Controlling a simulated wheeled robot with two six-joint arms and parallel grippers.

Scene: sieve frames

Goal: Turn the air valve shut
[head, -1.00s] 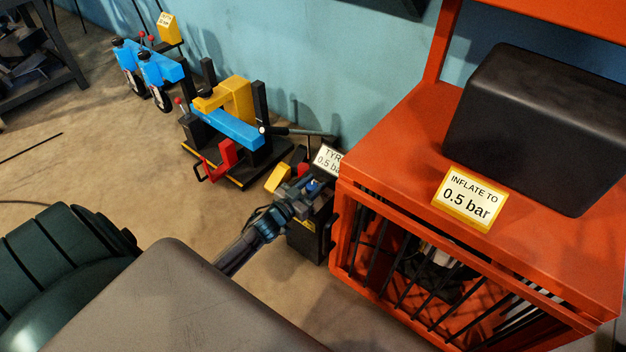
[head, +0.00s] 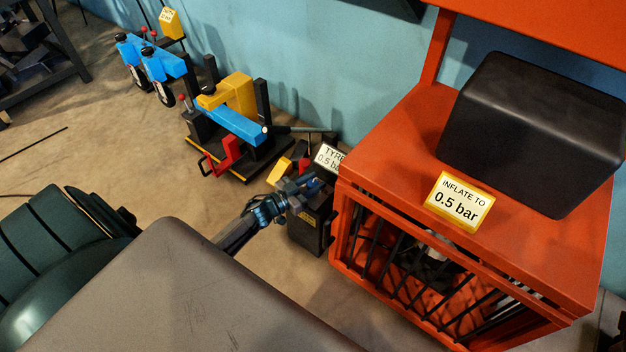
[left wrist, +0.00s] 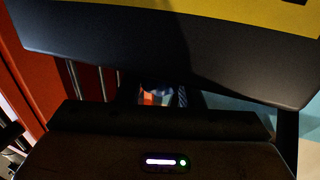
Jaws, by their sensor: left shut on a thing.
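My left gripper (head: 305,185) reaches in from the lower left in the head view. It is at the top of a low black post (head: 311,232) with a yellow label, just left of the orange cabinet. It is shut on the air valve's handle, which the fingers mostly hide. I cannot tell the valve's angle. A white sign reading "TYRE 0.5 bar" (head: 328,157) stands just behind the gripper. My right gripper is not in view.
The orange cabinet (head: 390,160) with a barred front stands close on the right. It bears a black box (head: 530,130) and an "INFLATE TO 0.5 bar" sign (head: 458,202). A blue and yellow machine (head: 235,125) stands behind on the left. Open floor (head: 100,150) lies left of it.

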